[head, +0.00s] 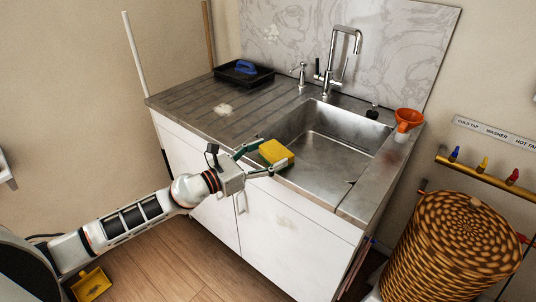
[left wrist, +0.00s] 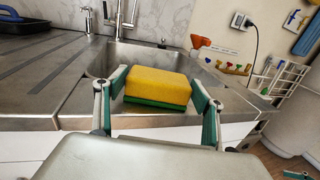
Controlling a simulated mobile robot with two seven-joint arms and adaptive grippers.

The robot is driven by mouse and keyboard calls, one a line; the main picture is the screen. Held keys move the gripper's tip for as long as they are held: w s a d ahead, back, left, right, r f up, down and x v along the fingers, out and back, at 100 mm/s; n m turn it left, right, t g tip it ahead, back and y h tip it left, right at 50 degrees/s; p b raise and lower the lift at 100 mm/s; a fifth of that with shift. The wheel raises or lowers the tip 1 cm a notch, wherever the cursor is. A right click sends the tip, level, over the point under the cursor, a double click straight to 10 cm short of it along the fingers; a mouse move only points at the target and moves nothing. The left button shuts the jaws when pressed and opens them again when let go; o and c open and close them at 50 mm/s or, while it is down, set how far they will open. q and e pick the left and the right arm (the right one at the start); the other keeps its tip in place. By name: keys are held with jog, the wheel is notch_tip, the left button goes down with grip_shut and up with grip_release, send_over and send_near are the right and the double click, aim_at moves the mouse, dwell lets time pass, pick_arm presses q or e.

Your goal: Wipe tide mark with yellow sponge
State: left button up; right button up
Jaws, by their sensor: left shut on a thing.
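The yellow sponge (head: 275,151) with a green underside is at the front rim of the steel sink (head: 325,150). My left gripper (head: 268,157) is shut on it, with one finger on each side. The sponge (left wrist: 158,84) also shows between the fingers in the left wrist view, green layer down. I cannot tell whether it touches the rim. A pale, irregular patch (head: 223,109) lies on the ribbed drainboard, left of the sink; I cannot tell whether it is the tide mark.
A black tray (head: 240,82) with a blue brush (head: 246,67) sits at the drainboard's back. A tall tap (head: 343,55) and soap dispenser (head: 301,75) stand behind the sink. A wicker basket (head: 450,250) stands right.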

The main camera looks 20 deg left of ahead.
pick_arm(q)
jog(key=shift+f, duration=0.1)
jog(key=shift+s+a, duration=0.1)
jog(key=shift+s, duration=0.65)
jog(key=shift+w, duration=1.05)
jog(key=shift+w+d, duration=0.3)
jog(key=shift+w, duration=0.1)
jog(key=shift+s+a, duration=0.2)
jog(key=shift+s, duration=0.6)
jog(key=shift+s+a, duration=0.15)
jog(key=shift+s, duration=0.6)
